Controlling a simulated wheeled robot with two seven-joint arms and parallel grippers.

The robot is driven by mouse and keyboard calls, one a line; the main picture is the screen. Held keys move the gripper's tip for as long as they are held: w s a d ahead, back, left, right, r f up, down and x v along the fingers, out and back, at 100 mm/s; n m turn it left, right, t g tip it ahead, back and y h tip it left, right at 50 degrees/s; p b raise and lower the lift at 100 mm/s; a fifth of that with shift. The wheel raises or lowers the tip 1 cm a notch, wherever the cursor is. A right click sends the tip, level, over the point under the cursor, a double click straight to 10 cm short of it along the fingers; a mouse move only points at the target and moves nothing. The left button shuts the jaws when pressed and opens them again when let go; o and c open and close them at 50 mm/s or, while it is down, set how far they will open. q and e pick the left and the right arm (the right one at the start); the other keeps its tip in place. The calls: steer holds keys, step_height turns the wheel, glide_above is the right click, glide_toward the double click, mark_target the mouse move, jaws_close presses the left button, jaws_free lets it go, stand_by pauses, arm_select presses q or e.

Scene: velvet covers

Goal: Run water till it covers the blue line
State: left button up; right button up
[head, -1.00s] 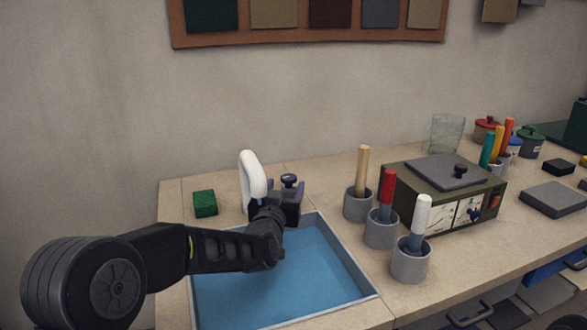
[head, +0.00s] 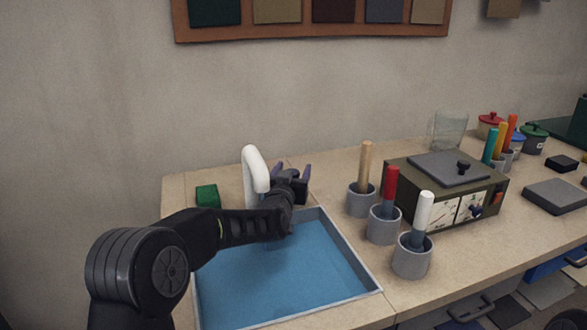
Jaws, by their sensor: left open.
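A grey-rimmed basin (head: 352,262) is set into the worktop. Its inside looks blue; I cannot tell whether that is water or the basin floor, and I make out no separate blue line. A white curved spout (head: 254,168) stands at its back edge, with no stream visible from it. My left gripper (head: 302,172) is open just right of the spout, at the small tap knob's place. The hand hides the knob, so I cannot tell whether the fingers touch it. My forearm covers the basin's left back part. My right gripper is out of view.
A green block (head: 207,196) lies left of the spout. Grey pots with a wooden (head: 365,165), a red (head: 390,188) and a white handle (head: 424,212) stand right of the basin. Behind them is a dark olive box (head: 440,187). The front right worktop is clear.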

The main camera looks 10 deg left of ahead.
arm_select(q)
steer(key=shift+w, duration=0.45)
